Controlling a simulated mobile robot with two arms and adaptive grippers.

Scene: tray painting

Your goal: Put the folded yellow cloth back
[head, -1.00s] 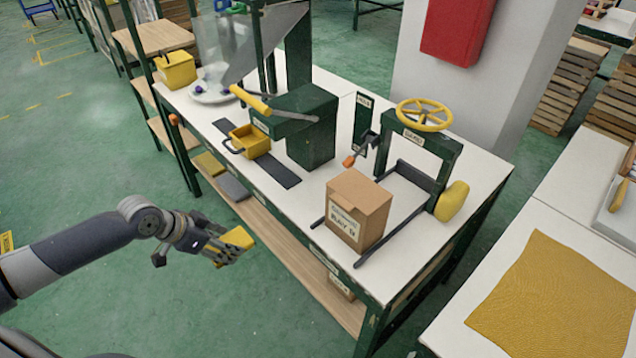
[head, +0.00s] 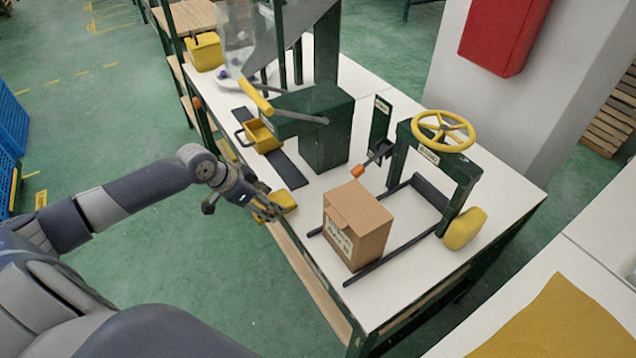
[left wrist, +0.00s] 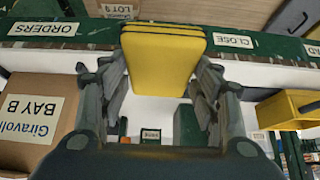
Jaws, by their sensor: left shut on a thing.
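The folded yellow cloth (head: 284,201) is between the fingers of my left gripper (head: 265,208), at the front edge of the white-topped bench (head: 305,253). In the left wrist view the folded cloth (left wrist: 163,62) shows as a stack of layers. The fingers of the left gripper (left wrist: 160,100) press on both its sides, and it lies in front of the bench's green edge, between the ORDERS and CLOSE labels. My right gripper is in neither view.
A cardboard box (head: 356,225) stands on the bench near the held cloth, between dark rails. A yellow bin (head: 262,137) and green press (head: 322,125) stand behind. A yellow sheet (head: 560,325) lies on the right-hand table.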

